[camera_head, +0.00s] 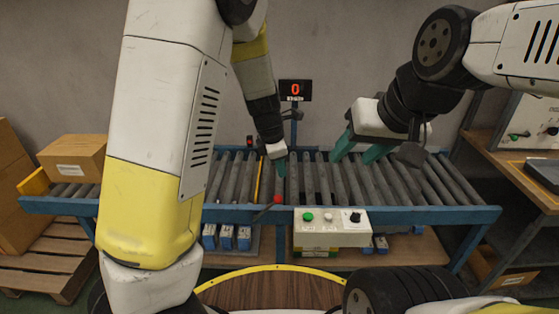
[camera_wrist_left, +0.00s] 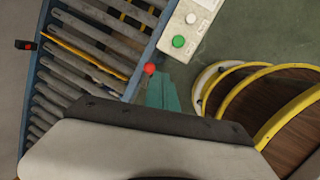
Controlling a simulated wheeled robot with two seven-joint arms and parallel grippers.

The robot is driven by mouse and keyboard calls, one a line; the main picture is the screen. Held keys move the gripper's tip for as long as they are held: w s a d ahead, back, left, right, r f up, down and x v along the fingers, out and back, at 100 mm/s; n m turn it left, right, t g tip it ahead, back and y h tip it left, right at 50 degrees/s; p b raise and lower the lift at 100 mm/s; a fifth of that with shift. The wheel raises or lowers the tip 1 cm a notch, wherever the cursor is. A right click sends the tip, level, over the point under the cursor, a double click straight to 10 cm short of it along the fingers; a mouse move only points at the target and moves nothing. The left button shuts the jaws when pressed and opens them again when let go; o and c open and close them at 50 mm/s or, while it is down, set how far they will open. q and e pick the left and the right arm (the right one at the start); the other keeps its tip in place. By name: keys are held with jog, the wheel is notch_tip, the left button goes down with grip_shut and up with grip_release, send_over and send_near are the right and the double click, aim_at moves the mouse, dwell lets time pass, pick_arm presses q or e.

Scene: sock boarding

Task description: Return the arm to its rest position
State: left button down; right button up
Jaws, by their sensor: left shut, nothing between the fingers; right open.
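My left arm comes in from the left in the head view, and its white and yellow links fill the left half. My left gripper (camera_head: 280,167) is over the roller conveyor (camera_head: 350,217), its teal fingers together and empty. In the left wrist view its teal fingers (camera_wrist_left: 163,94) show beside a red knob (camera_wrist_left: 149,69). My right gripper (camera_head: 357,148) is open and empty above the right half of the conveyor, its teal fingers apart. No sock shows in either view.
A control box (camera_head: 333,226) with buttons is at the conveyor's front edge. A display reading 0 (camera_head: 295,90) stands behind. A cardboard box (camera_head: 73,157) is on the left end. A workbench (camera_head: 515,170) stands at right. The rollers between are bare.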

pick_arm(q)
jog(key=shift+r, duration=0.1)
jog(key=s+a+r+m+t, duration=0.2)
jog(key=s+a+r+m, duration=0.5)
jog(key=s+r+m, duration=0.2)
jog(key=s+a+r+m+t, duration=0.1)
jog(key=s+a+r+m, duration=0.7)
jog(key=s+r+m, duration=0.2)
jog(key=s+m, duration=0.2)
jog(key=shift+s+a+t, duration=0.25)
jog(key=shift+s+t, duration=0.1)
jog(key=shift+t, duration=0.05)
pick_arm(e)
jog(key=shift+o, duration=0.4)
dwell(0.3)
